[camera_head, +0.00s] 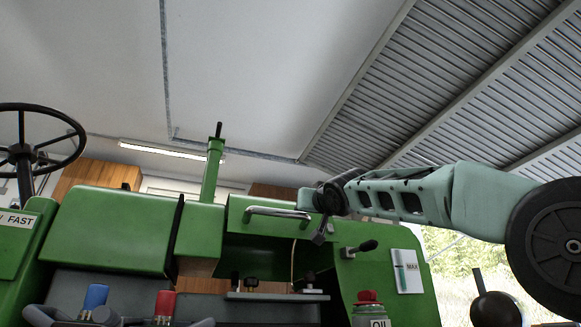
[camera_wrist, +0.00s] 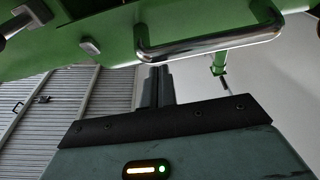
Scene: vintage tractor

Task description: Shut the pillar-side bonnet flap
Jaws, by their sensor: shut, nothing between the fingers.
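A green bonnet flap (camera_head: 262,232) with a silver bar handle (camera_head: 275,212) stands raised at the middle of the tractor, just right of a green upright post. Below it an opening shows dark parts inside. In the wrist view the flap's green panel (camera_wrist: 110,20) and its handle (camera_wrist: 210,45) cross the top. My gripper (camera_head: 320,236) is at the right end of the flap, close to the handle. Its fingers also show in the wrist view (camera_wrist: 157,82), together and empty, just below the handle. I cannot tell whether they touch the flap.
A second green panel (camera_head: 110,230) is at the left, beside the green post (camera_head: 212,170). A steering wheel (camera_head: 30,145) rises far left. A black-knobbed lever (camera_head: 360,247) and a white MAX gauge (camera_head: 407,271) sit right of the opening. Blue and red caps and an oil can (camera_head: 368,312) stand in front.

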